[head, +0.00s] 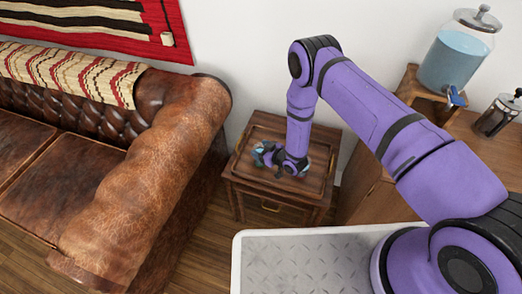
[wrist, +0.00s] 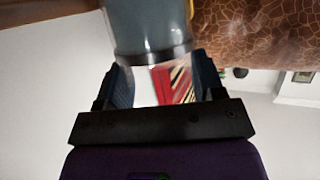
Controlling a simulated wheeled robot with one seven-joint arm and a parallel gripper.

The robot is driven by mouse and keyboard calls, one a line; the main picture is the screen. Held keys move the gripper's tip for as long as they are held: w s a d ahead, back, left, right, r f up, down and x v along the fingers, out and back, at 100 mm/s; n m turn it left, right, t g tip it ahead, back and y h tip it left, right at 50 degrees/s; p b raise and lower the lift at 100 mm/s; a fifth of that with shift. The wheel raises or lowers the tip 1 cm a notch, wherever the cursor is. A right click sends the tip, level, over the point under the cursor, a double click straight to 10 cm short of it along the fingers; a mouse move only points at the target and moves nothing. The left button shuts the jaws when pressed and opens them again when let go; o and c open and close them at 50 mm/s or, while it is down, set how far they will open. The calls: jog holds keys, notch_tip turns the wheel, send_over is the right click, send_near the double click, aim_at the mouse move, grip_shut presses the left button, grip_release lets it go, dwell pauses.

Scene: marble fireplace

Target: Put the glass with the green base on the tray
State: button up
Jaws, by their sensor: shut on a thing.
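A greyish-blue, see-through glass (wrist: 148,30) with a dark band at one end shows in the wrist view, between the fingertips of my gripper (wrist: 158,68). My gripper is shut on it. I cannot make out a green colour on its base. In the head view my gripper (head: 266,155) is low over the left part of the wooden tray (head: 270,126), with bluish parts at its end. The glass is hard to tell from the fingers there. I cannot tell whether it touches the tray.
The tray lies on a small wooden side table (head: 268,207) with a drawer. A brown leather sofa (head: 150,170) stands close on the left. A cabinet on the right carries a water dispenser (head: 455,58) on a wooden stand and a French press (head: 497,117).

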jog(key=shift+f, duration=0.2)
jog(key=shift+f, duration=0.15)
jog(key=o, duration=1.6)
